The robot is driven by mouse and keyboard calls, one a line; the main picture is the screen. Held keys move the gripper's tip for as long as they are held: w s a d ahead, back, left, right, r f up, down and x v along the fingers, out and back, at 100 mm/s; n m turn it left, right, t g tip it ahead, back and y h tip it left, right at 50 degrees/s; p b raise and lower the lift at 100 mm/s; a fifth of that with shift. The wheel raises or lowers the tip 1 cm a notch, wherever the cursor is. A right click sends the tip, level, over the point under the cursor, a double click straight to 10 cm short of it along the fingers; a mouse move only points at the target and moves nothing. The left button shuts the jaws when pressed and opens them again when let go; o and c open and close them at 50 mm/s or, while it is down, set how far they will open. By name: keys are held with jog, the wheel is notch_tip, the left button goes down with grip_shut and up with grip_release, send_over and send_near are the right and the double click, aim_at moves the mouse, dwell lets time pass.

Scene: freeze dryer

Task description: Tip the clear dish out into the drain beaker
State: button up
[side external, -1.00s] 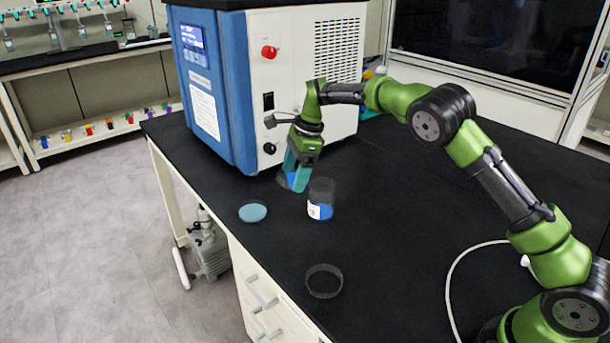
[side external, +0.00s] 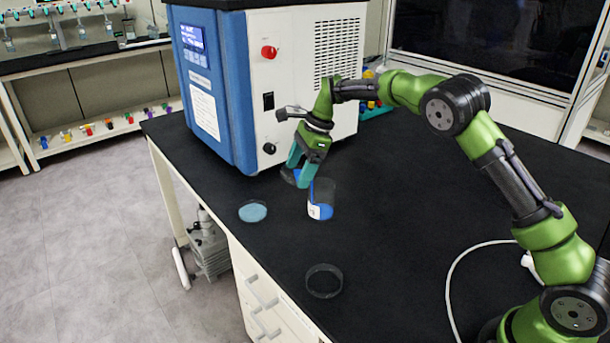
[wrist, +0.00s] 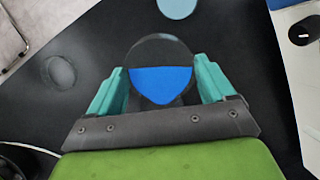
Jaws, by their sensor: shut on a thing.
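My gripper (side external: 301,172) is shut on a clear round dish (side external: 289,178) and holds it above the black bench. In the wrist view the clear dish (wrist: 160,46) sits between the two teal fingers. Blue liquid (wrist: 162,82) fills the part of it nearest my gripper, and the far part looks bare, so it appears tilted. The drain beaker (side external: 321,198) stands upright just right of my gripper, with a white label and blue contents low inside. The dish is beside the beaker's left rim. I cannot tell whether they touch or whether any liquid is falling.
A shallow dish with pale blue contents (side external: 253,211) lies at the bench's left edge. An empty clear dish (side external: 324,281) lies near the front edge. The blue and white freeze dryer (side external: 290,90) stands behind. A white cable (side external: 455,275) curves at right. The middle right bench is clear.

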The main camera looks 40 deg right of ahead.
jog(key=shift+s+d+r+t+y, duration=0.2)
jog(key=shift+s+d+t+y, duration=0.2)
jog(key=shift+d+y, duration=0.35)
jog(key=shift+s+d+r+t+y, duration=0.15)
jog(key=shift+s+d+t+y, duration=0.2)
jog(key=shift+d+y, duration=0.35)
dwell(2.9)
jog(key=shift+s+d+r+t+y+p, duration=0.1)
jog(key=shift+s+d+t+y+p, duration=0.1)
jog(key=shift+d+t+y, duration=0.25)
jog(key=shift+s+d+r+t+y+p, duration=0.1)
jog(key=shift+s+d+y, duration=0.1)
jog(key=shift+y, duration=0.4)
dwell(2.6)
